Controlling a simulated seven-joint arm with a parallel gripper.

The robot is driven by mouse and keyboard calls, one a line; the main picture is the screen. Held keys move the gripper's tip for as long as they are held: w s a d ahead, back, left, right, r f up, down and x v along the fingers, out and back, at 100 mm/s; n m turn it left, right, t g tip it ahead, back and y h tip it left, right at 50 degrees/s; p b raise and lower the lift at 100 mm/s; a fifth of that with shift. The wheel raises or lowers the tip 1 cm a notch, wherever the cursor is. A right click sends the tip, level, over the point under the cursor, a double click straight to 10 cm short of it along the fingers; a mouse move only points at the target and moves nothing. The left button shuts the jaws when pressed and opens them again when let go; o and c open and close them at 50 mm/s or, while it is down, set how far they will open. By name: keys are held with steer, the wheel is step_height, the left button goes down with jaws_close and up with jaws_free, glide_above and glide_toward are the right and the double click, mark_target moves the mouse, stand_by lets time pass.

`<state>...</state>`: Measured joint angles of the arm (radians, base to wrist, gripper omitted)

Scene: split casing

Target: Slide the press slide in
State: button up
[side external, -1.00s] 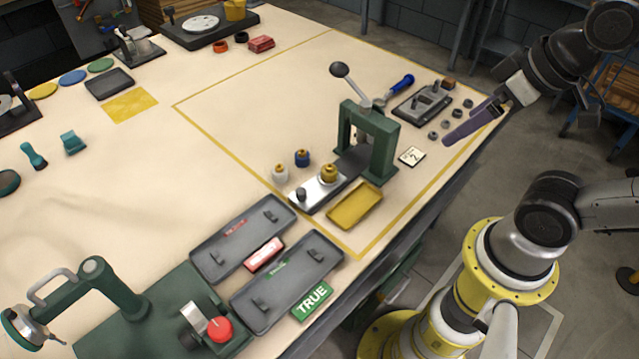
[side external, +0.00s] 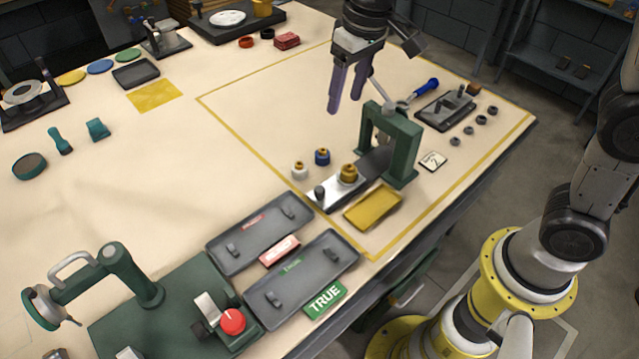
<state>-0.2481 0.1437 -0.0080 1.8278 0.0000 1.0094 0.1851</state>
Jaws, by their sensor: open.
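The green press frame (side external: 408,150) stands upright near the right part of the table. Its silver slide plate (side external: 331,194) sticks out of the frame toward the lower left. A brass piece (side external: 347,174) and a dark knob (side external: 319,191) stand on the slide. My gripper (side external: 341,103) points down above the table, behind and to the left of the press frame. Its purple fingers are apart and hold nothing. It touches neither the slide nor the frame. The press lever is partly hidden behind my gripper.
White and blue brass-topped pieces (side external: 322,156) stand left of the slide. A yellow tray (side external: 372,206) lies just right of it. Two grey trays (side external: 302,280) lie at the front. A blue-handled tool (side external: 425,87) and a grey fixture (side external: 444,109) lie behind the press.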

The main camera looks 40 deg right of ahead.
steer(key=n+g, duration=0.1)
steer(key=g, duration=0.1)
glide_toward(319, 189)
step_height(319, 189, down, 9)
steer(key=shift+a+r, duration=0.1)
steer(key=shift+a, duration=0.05)
steer(key=shift+c, duration=0.3)
jaws_close()
stand_by(1.2)
